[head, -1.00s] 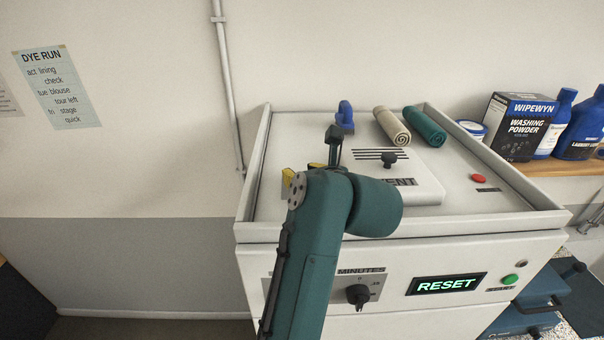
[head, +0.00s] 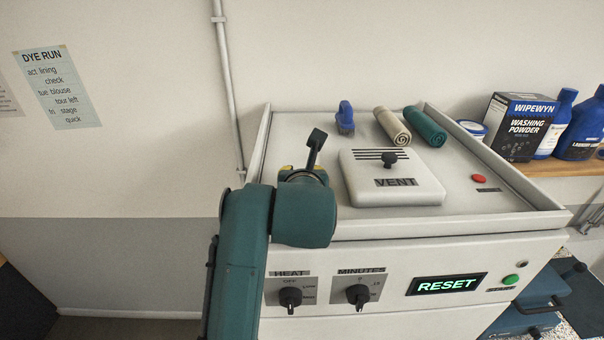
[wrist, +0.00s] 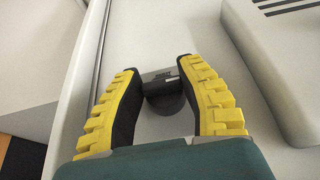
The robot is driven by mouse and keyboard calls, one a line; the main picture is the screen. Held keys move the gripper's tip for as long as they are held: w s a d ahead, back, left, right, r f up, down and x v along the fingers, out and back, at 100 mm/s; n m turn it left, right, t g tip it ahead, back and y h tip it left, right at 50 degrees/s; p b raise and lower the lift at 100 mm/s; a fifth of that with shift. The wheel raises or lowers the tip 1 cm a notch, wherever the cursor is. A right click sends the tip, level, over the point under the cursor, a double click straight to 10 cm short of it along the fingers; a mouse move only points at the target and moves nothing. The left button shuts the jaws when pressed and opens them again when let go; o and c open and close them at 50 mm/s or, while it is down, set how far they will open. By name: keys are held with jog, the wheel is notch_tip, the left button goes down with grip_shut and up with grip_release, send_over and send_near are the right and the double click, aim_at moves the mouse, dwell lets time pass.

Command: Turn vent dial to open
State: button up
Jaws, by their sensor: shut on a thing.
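In the wrist view, a dark round dial (wrist: 170,103) with a raised grip bar sits on the pale machine top. My gripper (wrist: 161,74) is shut on the dial's bar, one yellow-and-black finger on each side. A small dark label lies by the dial; its words and the dial's setting cannot be read. In the head view, my gripper (head: 301,173) is down at the left part of the machine top, and my arm hides the dial there. The raised vent cover (head: 362,186), marked VENT, with slots and a dark knob (head: 389,159), stands to its right.
A raised rim (head: 257,160) runs around the machine top. A blue brush-like item (head: 345,118), a beige roll (head: 391,126) and a teal roll (head: 425,127) lie at the back. HEAT (head: 290,298) and MINUTES (head: 358,295) dials are on the front, with a RESET display (head: 447,284).

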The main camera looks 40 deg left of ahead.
jog(key=shift+a+f, duration=0.1)
jog(key=shift+f, duration=0.1)
jog(key=o, duration=1.2)
jog(key=shift+r, duration=0.1)
jog(key=v, duration=1.2)
